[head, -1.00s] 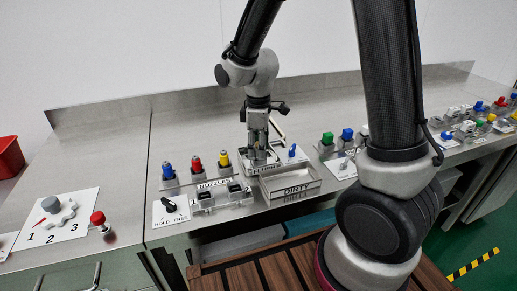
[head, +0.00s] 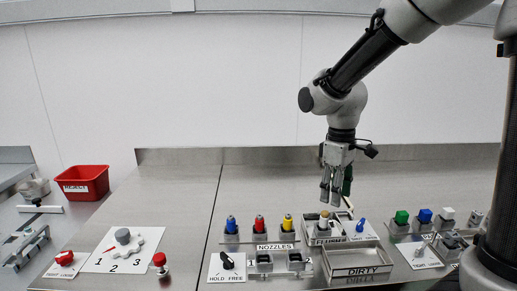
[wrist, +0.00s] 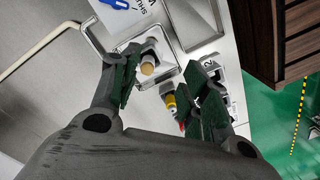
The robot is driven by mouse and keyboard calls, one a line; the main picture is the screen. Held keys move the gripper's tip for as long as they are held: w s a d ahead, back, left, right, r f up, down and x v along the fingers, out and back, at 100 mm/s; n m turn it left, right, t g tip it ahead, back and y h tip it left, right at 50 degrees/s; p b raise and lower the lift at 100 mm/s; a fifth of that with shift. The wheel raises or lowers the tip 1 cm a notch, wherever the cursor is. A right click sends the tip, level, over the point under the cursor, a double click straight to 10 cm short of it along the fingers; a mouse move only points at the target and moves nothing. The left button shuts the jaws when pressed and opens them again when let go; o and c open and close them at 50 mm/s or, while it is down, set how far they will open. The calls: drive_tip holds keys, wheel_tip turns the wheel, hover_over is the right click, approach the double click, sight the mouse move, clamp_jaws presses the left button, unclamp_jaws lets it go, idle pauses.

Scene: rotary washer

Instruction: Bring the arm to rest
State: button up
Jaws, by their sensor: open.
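My arm reaches in from the upper right in the head view. My gripper (head: 336,192) points down above the bench, its fingers apart with nothing between them. Just below it, a tan-topped part (head: 324,217) stands upright in a labelled metal tray (head: 312,238). In the wrist view, my gripper (wrist: 166,78) is open, and the tan-topped part (wrist: 148,66) shows beyond the fingertips, apart from them. A yellow nozzle (wrist: 170,101) shows there too, partly hidden by a finger.
Blue (head: 231,227), red (head: 259,226) and yellow nozzles stand in holders to the left. A DIRTY tray (head: 358,268) is in front. A dial plate (head: 120,245), a red button (head: 159,261) and a red REJECT bin (head: 82,182) are further left. The bench behind is clear.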

drive_tip(key=s+d+r+m+t, duration=0.2)
drive_tip(key=s+d+r+m, duration=0.2)
drive_tip(key=s+d, duration=0.3)
drive_tip(key=s+d+r+m+t, duration=0.3)
drive_tip(key=s+d+r+m, duration=0.2)
drive_tip(key=s+d, duration=0.2)
drive_tip(key=shift+s+r, duration=0.3)
drive_tip(key=shift+s, duration=0.9)
